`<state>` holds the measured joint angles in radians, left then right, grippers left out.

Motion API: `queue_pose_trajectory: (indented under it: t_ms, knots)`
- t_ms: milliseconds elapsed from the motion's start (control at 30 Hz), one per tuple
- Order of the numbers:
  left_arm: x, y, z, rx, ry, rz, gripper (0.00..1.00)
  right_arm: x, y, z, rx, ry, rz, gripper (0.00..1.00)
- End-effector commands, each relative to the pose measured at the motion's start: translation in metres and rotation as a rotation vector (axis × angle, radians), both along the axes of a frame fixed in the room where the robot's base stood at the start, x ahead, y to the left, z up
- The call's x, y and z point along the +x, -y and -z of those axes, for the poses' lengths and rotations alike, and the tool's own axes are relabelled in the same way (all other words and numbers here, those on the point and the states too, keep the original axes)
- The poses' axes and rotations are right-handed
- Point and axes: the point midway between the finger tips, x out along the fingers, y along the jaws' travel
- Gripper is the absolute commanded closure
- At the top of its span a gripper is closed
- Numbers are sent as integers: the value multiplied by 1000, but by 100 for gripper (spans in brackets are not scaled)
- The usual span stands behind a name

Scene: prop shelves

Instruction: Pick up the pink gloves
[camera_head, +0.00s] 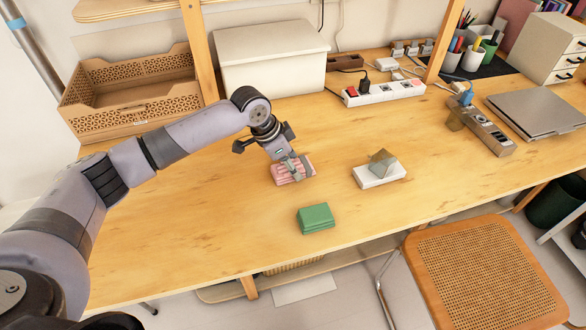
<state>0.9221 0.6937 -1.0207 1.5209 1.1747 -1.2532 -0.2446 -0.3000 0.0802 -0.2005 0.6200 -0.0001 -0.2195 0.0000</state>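The pink gloves (282,176) lie as a small folded, striped bundle on the wooden table, near its middle. My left gripper (297,170) comes down from above onto the bundle, and its fingers cover part of its top and right side. From this view I cannot tell whether the fingers are closed on the gloves or only around them. The gloves appear to rest on the table. My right gripper is not in view.
A green folded cloth (316,219) lies in front of the gloves. A white block with a grey-brown piece on it (379,174) is to the right. A white box (270,58), a power strip (384,92) and a wooden crate (130,95) stand behind. The table's left front is clear.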

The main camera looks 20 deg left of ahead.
Motion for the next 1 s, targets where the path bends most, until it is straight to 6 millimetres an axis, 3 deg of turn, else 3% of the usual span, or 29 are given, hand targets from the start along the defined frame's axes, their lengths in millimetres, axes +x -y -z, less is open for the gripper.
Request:
queue_pose_trajectory:
  t_ms: [367, 567, 767, 1000]
  knots:
    - [0, 0, -3, 0, 1, 0, 70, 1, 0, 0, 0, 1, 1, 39]
    - [1, 0, -22, -2, 3, 1, 70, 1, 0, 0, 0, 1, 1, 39]
    - [1, 0, -61, -2, 6, 1, 70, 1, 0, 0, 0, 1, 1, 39]
    - [2, 0, -128, -1, 7, 0, 70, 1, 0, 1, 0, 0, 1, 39]
